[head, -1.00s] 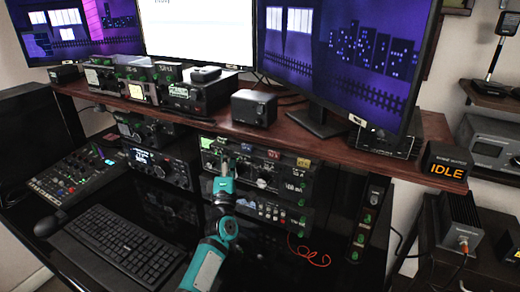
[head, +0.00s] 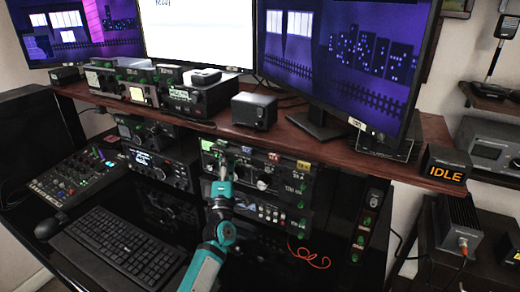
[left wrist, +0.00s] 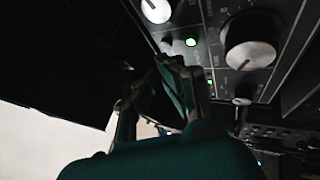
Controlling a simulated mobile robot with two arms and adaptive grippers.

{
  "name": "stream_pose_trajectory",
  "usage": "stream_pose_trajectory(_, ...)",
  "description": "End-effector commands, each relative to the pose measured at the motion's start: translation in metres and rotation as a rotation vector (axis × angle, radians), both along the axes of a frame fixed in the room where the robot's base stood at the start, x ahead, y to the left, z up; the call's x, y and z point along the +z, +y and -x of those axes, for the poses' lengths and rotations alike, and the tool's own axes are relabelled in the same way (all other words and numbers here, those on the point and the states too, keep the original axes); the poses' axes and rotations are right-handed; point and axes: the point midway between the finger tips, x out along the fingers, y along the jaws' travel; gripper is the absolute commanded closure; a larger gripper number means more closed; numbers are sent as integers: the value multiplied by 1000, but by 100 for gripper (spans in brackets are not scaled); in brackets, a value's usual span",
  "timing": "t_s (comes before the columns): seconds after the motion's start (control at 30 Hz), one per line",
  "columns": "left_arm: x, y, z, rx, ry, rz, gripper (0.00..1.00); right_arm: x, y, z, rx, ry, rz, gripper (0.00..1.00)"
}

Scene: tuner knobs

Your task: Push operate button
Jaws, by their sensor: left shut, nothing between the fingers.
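A black front panel with knobs and small lit buttons (head: 285,172) stands under the wooden shelf. My left gripper (head: 222,172) is in front of its left part. A large pale knob (left wrist: 250,52) is to the right of that button and another pale knob (left wrist: 156,10) is above. Labels are too small to read, so I cannot tell which control is the operate button.
A sign (head: 445,165) at the right end of the shelf reads IDLE. A lower black unit (head: 262,208) sits beneath the panel. A keyboard (head: 120,243) and a mixer (head: 72,175) lie to the left. A red cable (head: 308,257) lies on the desk to the right.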

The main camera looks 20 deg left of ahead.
Motion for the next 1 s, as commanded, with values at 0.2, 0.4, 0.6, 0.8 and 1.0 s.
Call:
stream_pose_trajectory(0.2, 0, 0, 0, 0, 0, 0, 100, 0, 0, 0, 0, 0, 0, 60)
stream_pose_trajectory(0.4, 2, 2, 16, 0, 1, -1, 100, 10, 0, 0, 0, 0, 0, 60)
stream_pose_trajectory(0.6, 2, 5, 36, 1, 2, -1, 100, 19, 0, 0, 0, -1, 0, 60)
stream_pose_trajectory(0.8, 1, 8, 54, 0, 0, -1, 100, 26, 0, 0, 0, -1, 0, 60)
stream_pose_trajectory(1.0, 0, 9, 60, 0, 0, 0, 100, 27, 0, 0, 0, -1, 0, 60)
